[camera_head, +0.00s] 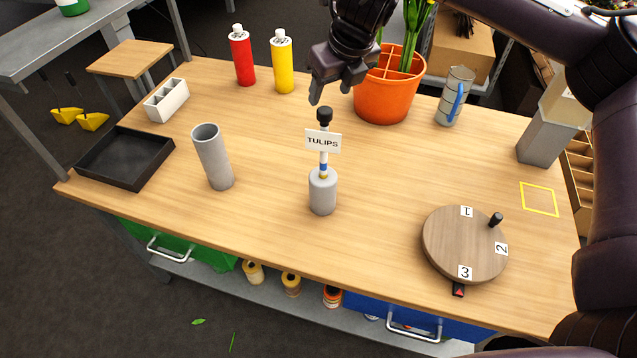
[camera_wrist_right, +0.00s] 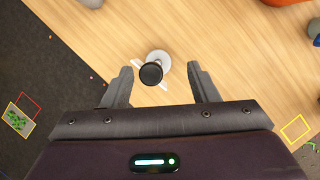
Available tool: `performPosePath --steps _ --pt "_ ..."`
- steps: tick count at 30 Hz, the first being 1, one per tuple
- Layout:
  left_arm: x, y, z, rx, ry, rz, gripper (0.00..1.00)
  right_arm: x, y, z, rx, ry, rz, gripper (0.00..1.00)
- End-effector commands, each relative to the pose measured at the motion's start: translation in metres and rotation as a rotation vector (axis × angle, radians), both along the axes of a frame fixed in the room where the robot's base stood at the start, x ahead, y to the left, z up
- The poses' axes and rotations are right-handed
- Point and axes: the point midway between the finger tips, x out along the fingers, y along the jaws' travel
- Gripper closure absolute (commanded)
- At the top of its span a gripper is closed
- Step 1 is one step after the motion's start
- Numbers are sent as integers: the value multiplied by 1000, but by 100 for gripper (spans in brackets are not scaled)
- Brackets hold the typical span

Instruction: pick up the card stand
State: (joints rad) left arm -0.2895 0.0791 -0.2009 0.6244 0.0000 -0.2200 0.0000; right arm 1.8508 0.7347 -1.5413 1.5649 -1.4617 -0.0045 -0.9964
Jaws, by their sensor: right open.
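The card stand (camera_head: 323,189) stands upright on the wooden table. It has a grey cylindrical base, a thin post, a white card reading "TULIPS" and a black knob on top. My right gripper (camera_head: 330,92) is above the stand, close to the knob and just behind it in the head view. In the right wrist view the black knob (camera_wrist_right: 151,74) shows between and slightly beyond the open fingers of my right gripper (camera_wrist_right: 163,80), apart from both. My left gripper is not in view.
An orange pot (camera_head: 385,95) with tulips stands behind the stand. A grey tube (camera_head: 213,158) stands to its left, and a round numbered turntable (camera_head: 465,245) lies to its right. Red (camera_head: 242,60) and yellow (camera_head: 282,65) bottles stand at the back. The table around the stand is clear.

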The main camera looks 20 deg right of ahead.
Motion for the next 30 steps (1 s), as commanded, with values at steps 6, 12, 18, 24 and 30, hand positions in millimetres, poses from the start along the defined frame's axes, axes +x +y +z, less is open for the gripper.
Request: performPosePath --steps 6,12,18,24,30 --pt "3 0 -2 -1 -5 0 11 5 4 -21 3 2 0 46" --pt "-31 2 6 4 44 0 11 8 12 -47 2 3 0 46" --pt "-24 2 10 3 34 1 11 15 14 -63 3 -1 0 46" --pt "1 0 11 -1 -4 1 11 16 14 -64 3 -2 0 46" --pt "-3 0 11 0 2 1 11 16 14 -64 3 -2 0 71"
